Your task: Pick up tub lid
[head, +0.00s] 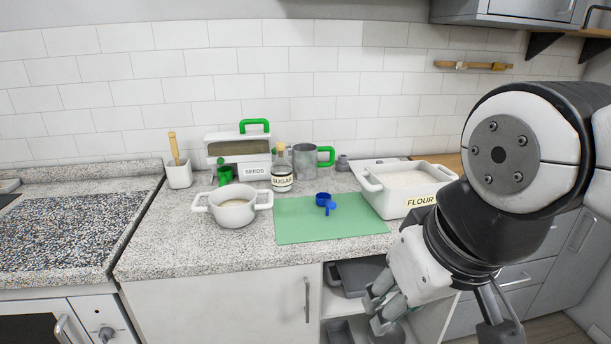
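No separate lid can be made out for certain. The white tub labelled FLOUR (421,202) stands open at the right of the counter, with white contents showing. The white container labelled SEEDS (256,171) stands against the back wall with a green handle (254,126) at its top; whether that handle belongs to a lid is unclear. My gripper (381,307) hangs in front of the counter's front edge, below and left of the flour tub, pointing down-left. It touches neither container. Its fingers are partly seen and their opening is unclear.
A green mat (300,230) carries blue measuring scoops (325,203). A white pot (233,208), sugar bottle (282,177), metal mug (304,160) and utensil holder (179,176) stand nearby. An open shelf (340,307) lies below. The counter's front left strip is clear.

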